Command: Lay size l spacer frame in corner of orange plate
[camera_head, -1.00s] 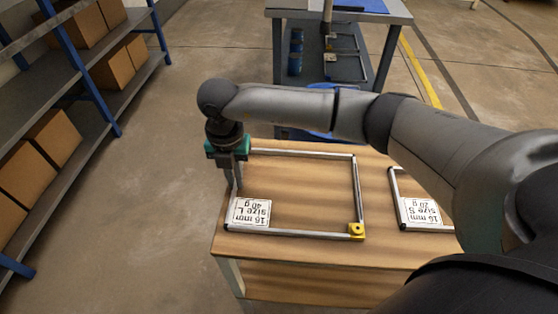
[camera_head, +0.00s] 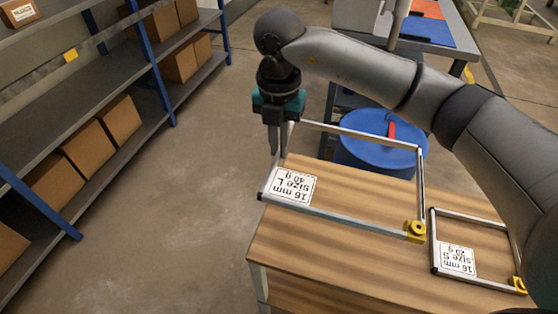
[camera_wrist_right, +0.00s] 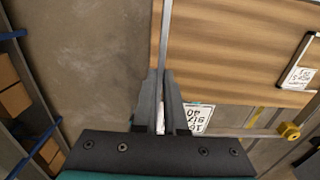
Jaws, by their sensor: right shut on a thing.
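The size L spacer frame (camera_head: 345,217) is a thin grey metal rectangle with a white "16 mm size L 40 g" label and a yellow corner piece. My right gripper (camera_head: 274,150) is shut on its left bar and holds it raised above the wooden table. In the right wrist view, the bar (camera_wrist_right: 165,35) runs between the fingers (camera_wrist_right: 159,100). The orange plate (camera_head: 427,9) lies far off on a grey table at the top right, partly cut off by the picture edge. My left gripper is not in view.
A smaller size S frame (camera_head: 475,215) rests on the wooden table (camera_head: 310,255). A blue round object (camera_head: 365,155) stands behind the table. A blue plate (camera_head: 440,32) lies in front of the orange one. Shelves with cardboard boxes (camera_head: 120,120) stand at left, with open floor between.

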